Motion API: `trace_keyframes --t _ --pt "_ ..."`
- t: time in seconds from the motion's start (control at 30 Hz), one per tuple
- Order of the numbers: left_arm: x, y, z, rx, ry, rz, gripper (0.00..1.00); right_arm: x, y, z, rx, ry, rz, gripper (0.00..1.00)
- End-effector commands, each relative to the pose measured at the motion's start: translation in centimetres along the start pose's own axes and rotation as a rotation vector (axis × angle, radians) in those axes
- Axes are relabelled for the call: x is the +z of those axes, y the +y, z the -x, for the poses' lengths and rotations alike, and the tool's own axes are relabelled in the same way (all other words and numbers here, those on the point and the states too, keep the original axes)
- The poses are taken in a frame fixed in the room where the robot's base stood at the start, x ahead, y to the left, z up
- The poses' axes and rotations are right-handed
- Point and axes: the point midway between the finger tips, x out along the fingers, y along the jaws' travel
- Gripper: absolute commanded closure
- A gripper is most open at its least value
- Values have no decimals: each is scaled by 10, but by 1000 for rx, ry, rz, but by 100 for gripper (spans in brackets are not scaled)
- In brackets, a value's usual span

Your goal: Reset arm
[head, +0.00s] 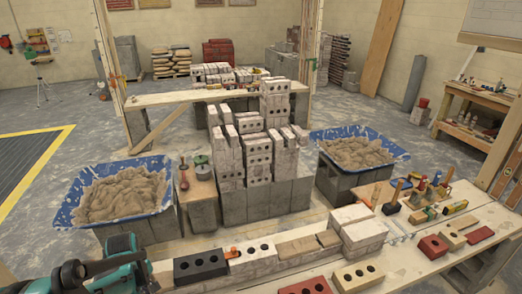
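Neither of my grippers can be made out in the head view. A teal and black object (122,262) fills the bottom left corner, cut off by the frame edge. It looks like a power tool, but I cannot tell for sure. A blue tub heaped with mortar (72,217) stands at the left on grey blocks. Another blue tub with mortar (398,152) stands at the right, also on grey blocks.
Stacked pale bricks (228,160) rise between the tubs. The front bench (408,262) holds a black brick (200,266), a red brick (433,246), other bricks and several hand tools. A wooden plank bench (160,98) stands behind. Floor is open at far left.

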Motion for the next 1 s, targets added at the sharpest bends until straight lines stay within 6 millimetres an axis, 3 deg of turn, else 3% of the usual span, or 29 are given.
trace_keyframes --t 0.47,0.8,1.0 --pt "49 4 59 110 94 -314 100 0 0 0 0 0 0 60" --pt "129 -16 121 273 289 -829 100 0 0 0 0 0 0 60" --pt "168 -33 136 351 420 -1102 100 0 0 0 0 0 0 60"
